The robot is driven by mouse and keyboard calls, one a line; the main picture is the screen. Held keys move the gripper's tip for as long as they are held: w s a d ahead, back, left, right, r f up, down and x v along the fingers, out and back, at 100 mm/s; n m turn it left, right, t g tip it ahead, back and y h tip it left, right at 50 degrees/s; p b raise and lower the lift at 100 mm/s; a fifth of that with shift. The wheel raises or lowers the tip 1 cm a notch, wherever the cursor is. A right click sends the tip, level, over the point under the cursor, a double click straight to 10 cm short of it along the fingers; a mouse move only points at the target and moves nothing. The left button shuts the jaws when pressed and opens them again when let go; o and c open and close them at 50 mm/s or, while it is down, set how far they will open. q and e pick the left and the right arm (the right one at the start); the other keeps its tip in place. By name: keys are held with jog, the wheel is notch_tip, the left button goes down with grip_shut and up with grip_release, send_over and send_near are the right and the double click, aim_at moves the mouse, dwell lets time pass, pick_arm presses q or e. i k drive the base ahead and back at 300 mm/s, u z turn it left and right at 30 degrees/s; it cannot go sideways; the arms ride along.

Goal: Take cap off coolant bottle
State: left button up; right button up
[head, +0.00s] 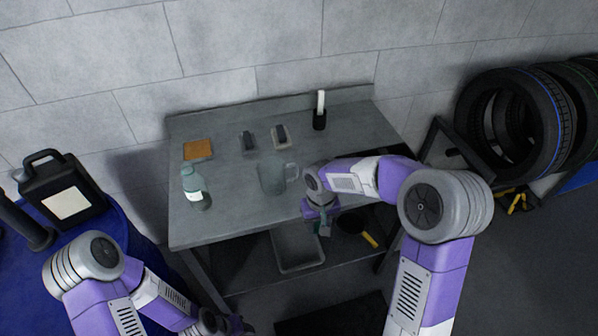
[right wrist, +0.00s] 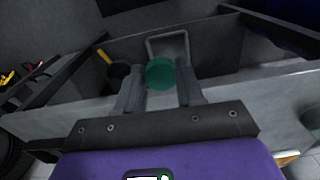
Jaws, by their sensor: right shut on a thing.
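The coolant bottle (head: 194,184), pale green and translucent with a white label, stands upright on the left part of the workbench. Its mouth is too small to make out clearly. My right gripper (head: 322,224) is at the bench's front edge, well to the right of the bottle. In the right wrist view, the right gripper (right wrist: 159,80) is shut on a round green cap (right wrist: 160,71), held between its fingertips. My left gripper (head: 216,325) is low at the bottom edge of the head view, in front of the bench and away from the bottle; its fingers are not clear.
On the workbench (head: 235,220) are a clear jug (head: 271,176), an orange-brown pad (head: 198,149), two small dark-topped items and a black holder (head: 320,118). A grey tray (head: 297,250) lies on the lower shelf. A black canister (head: 62,190) stands left; tyres (head: 515,125) are right.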

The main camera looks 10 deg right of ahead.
aim_at(193, 185)
jog(key=k, duration=0.4)
jog(key=z, duration=0.7)
jog(key=i, duration=0.6)
jog(key=u, duration=1.25)
jog(key=i, duration=0.5)
jog(key=z, duration=0.05)
